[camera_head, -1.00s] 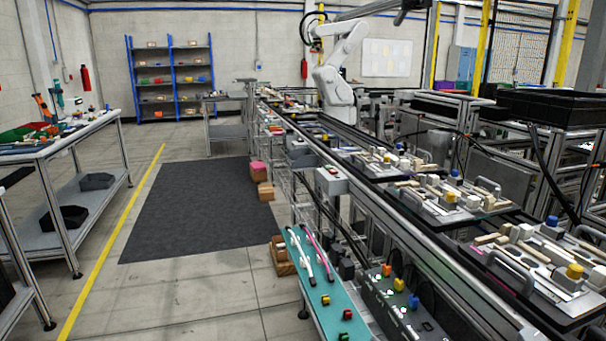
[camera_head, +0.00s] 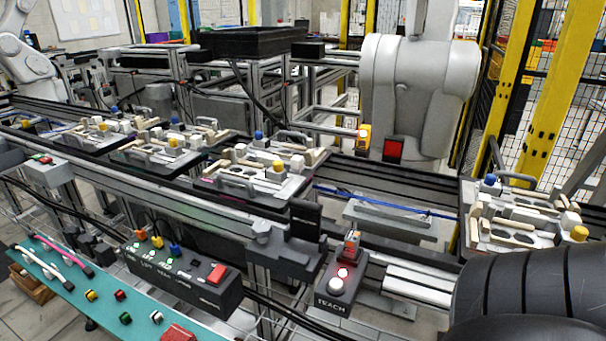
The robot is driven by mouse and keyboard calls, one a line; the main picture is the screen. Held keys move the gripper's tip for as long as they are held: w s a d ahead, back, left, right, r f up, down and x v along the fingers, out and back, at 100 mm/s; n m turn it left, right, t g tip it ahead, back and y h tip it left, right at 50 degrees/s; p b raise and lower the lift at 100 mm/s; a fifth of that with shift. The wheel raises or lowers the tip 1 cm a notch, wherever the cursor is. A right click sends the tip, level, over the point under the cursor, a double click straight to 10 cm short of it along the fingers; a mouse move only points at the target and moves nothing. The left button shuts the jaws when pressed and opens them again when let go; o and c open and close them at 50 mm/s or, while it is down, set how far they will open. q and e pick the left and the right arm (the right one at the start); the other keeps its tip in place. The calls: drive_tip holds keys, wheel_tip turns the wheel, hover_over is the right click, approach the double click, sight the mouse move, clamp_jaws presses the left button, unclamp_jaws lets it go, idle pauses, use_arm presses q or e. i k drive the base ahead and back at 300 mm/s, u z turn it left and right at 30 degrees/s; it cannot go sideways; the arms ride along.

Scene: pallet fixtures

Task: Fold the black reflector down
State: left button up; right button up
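A small black plate (camera_head: 304,219) stands upright on a dark grey bracket at the near edge of the conveyor, in the middle of the head view. It looks like the black reflector, raised. Neither of my grippers shows. A thick dark rounded part at the lower right seems to be one of my arm links; it hides part of the conveyor there.
A TEACH button box (camera_head: 341,284) stands right of the plate, and a black control box (camera_head: 182,276) is left. Pallets with fixtures (camera_head: 262,172) sit on the conveyor; another pallet (camera_head: 520,222) is at right. A large grey robot arm (camera_head: 415,95) stands behind.

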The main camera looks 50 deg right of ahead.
sight(306, 217)
drive_tip(key=k, duration=0.9)
drive_tip(key=u, duration=1.6)
drive_tip(key=i, duration=0.55)
drive_tip(key=z, duration=3.25)
drive_tip(key=k, duration=0.35)
drive_tip(key=u, duration=0.85)
